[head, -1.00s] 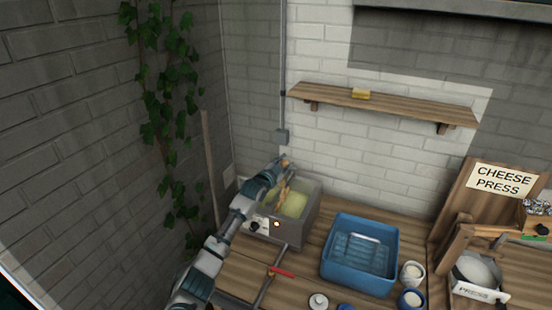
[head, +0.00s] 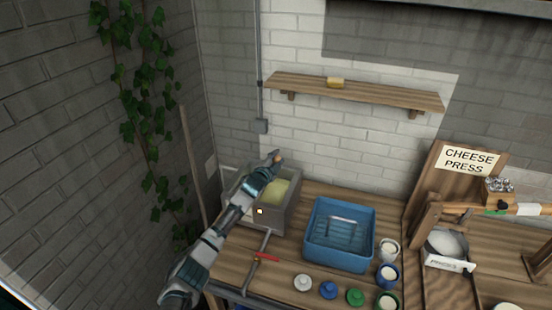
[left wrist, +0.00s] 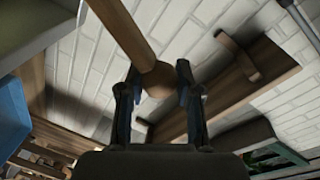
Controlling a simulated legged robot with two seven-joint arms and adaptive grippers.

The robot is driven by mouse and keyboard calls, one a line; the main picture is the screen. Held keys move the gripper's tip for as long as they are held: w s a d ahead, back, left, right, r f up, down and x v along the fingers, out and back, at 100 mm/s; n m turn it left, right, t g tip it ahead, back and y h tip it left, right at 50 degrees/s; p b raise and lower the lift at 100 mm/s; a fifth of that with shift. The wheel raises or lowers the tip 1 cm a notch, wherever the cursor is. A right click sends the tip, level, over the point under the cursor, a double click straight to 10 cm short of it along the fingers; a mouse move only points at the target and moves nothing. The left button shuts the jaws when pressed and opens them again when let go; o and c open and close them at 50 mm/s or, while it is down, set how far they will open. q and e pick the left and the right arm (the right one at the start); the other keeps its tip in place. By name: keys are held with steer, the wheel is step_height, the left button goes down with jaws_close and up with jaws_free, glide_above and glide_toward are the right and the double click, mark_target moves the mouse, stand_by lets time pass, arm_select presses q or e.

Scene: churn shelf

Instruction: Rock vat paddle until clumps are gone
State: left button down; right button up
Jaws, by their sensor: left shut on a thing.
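The vat (head: 291,212) is a grey box with pale yellow contents (head: 279,192), at the back left of the wooden bench. My left gripper (head: 274,158) is over the vat's back edge, with my forearm across its left side. In the left wrist view my left gripper (left wrist: 156,88) is shut on the round-ended wooden paddle handle (left wrist: 128,32). The paddle's lower part is hidden in the head view. Clumps in the vat are too small to tell. My right gripper is not in view.
A blue tub (head: 318,252) stands right of the vat. Several small jars and lids, among them a blue lid (head: 328,290), lie in front. A cheese press (head: 438,215) stands at the right. A wall shelf (head: 385,95) is above. Ivy (head: 145,120) hangs at the left.

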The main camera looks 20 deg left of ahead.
arm_select(q)
steer(key=shift+f, duration=0.2)
steer(key=c, duration=0.8)
jaws_free()
steer(key=shift+r, duration=0.1)
steer(key=s, duration=0.7)
steer(key=s+r, duration=0.1)
steer(key=s, duration=0.3)
steer(key=shift+s+a, duration=0.15)
steer(key=shift+s, duration=0.2)
